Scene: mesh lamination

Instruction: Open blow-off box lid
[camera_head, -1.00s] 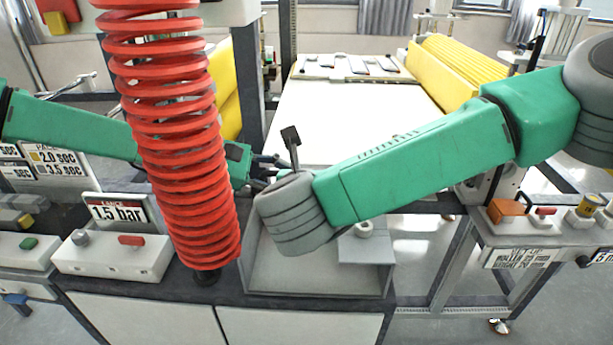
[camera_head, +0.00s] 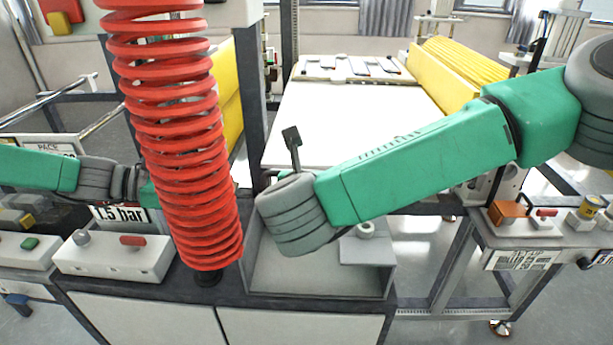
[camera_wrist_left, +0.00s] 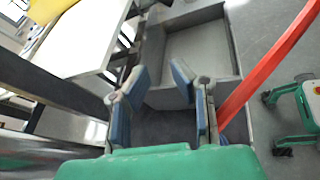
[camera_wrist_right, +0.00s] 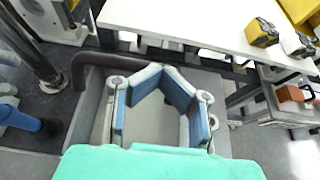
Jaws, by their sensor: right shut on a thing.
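The grey blow-off box (camera_head: 388,278) stands at the bench front, below my right wrist. It also shows in the left wrist view (camera_wrist_left: 232,38). In the right wrist view a dark bar (camera_wrist_right: 95,62) runs along the box behind the fingers. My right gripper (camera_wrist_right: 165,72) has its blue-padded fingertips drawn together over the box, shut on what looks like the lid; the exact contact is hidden. My right wrist hides this gripper in the head view. My left gripper (camera_wrist_left: 162,78) is open and empty, with a clear gap between its fingertips; the red coil hides it in the head view.
A red coiled hose (camera_head: 178,150) hangs left of the box. A white control box (camera_head: 110,260) with a 1.5 bar sign (camera_head: 120,214) stands at left. A white table (camera_head: 340,115) and yellow rollers (camera_head: 455,75) lie behind. Another control panel (camera_head: 540,235) is at right.

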